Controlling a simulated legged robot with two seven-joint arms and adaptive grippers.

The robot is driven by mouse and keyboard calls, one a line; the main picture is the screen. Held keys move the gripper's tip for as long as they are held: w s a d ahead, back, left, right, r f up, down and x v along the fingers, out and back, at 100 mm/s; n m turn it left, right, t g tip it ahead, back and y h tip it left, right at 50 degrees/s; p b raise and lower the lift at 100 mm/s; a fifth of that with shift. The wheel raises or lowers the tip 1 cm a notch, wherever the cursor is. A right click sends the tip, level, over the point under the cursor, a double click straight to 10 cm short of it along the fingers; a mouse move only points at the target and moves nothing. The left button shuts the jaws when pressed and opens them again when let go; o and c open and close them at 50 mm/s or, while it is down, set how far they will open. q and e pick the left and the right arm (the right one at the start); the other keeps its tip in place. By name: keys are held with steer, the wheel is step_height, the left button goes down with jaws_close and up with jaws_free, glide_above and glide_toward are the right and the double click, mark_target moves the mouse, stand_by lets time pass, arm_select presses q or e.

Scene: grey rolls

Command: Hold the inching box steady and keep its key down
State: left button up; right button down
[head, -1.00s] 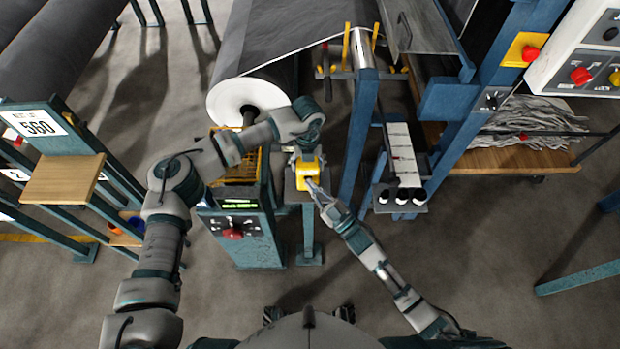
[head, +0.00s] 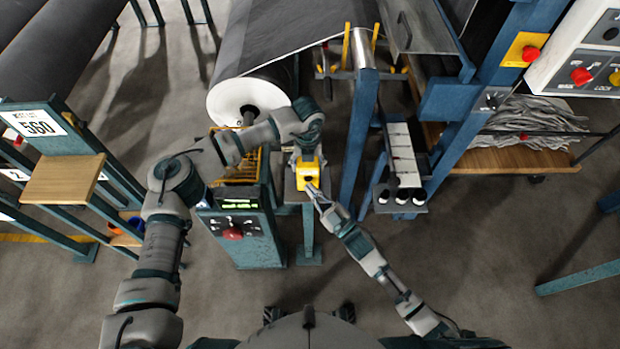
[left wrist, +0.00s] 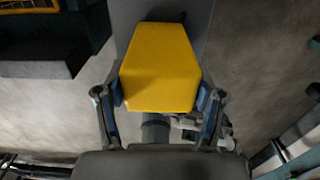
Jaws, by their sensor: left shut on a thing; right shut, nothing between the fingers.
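The yellow inching box (head: 307,174) sits on a narrow blue-grey stand in the middle of the head view. My left gripper (head: 306,157) reaches it from behind and is shut on it. In the left wrist view the yellow box (left wrist: 158,68) is between the two fingers of my left gripper (left wrist: 160,100), one on each side. My right gripper (head: 312,188) is shut and empty, its tips close to the front face of the box. A small dark spot shows on that face by the tips. I cannot tell whether the tips touch the key.
A control post (head: 240,232) with a red knob stands left of the box stand. A large grey roll (head: 250,98) with a white end is behind it. A blue upright (head: 358,140) rises close on the right. The floor in front is clear.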

steer(key=shift+s, duration=0.3)
steer(key=s, duration=0.4)
steer(key=shift+s, duration=0.4)
arm_select(q)
steer(key=o, duration=1.5)
steer(key=shift+r, duration=0.1)
